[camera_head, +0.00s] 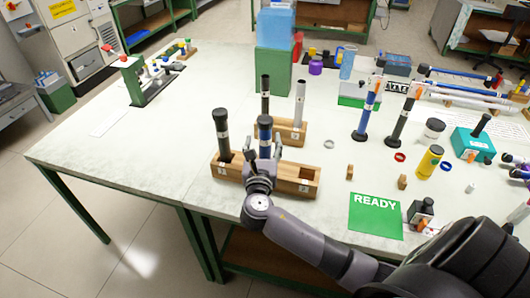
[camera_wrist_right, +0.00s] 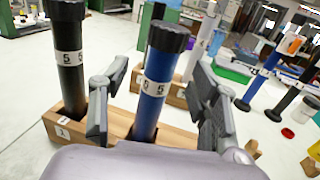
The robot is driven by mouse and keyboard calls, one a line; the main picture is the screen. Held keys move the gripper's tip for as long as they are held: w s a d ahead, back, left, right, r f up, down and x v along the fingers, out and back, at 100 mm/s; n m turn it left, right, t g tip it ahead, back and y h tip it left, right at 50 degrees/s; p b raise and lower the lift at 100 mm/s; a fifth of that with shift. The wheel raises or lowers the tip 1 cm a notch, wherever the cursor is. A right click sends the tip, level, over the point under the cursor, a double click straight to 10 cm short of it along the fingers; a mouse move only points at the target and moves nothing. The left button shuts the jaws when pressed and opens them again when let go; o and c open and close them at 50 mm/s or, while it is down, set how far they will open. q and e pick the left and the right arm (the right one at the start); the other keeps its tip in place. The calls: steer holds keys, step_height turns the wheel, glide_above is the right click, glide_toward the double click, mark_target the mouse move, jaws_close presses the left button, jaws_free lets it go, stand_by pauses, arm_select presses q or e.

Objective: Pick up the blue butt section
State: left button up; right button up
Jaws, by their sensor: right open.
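The blue butt section (camera_head: 265,132) has a black cap and stands upright in a front wooden block (camera_head: 300,183). In the right wrist view the blue butt section (camera_wrist_right: 160,80) carries a white number label, and its lower end sits in the block. My right gripper (camera_head: 264,146) is open, with one finger on each side of the blue section. In the right wrist view gaps show between the section and both fingers of the gripper (camera_wrist_right: 155,100). My left gripper is not in view.
A black section (camera_head: 222,130) stands close on the left in the same block. Behind is another wooden block (camera_head: 293,128) with a dark rod (camera_head: 265,95) and a grey rod (camera_head: 299,103). A green READY mat (camera_head: 376,222) lies to the right.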

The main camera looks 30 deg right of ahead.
mark_target(265, 136)
steer(key=shift+p+x, duration=0.75)
steer(key=shift+x, duration=2.3)
steer(key=shift+s+d+f, duration=0.1)
steer(key=shift+f, duration=0.1)
jaws_close()
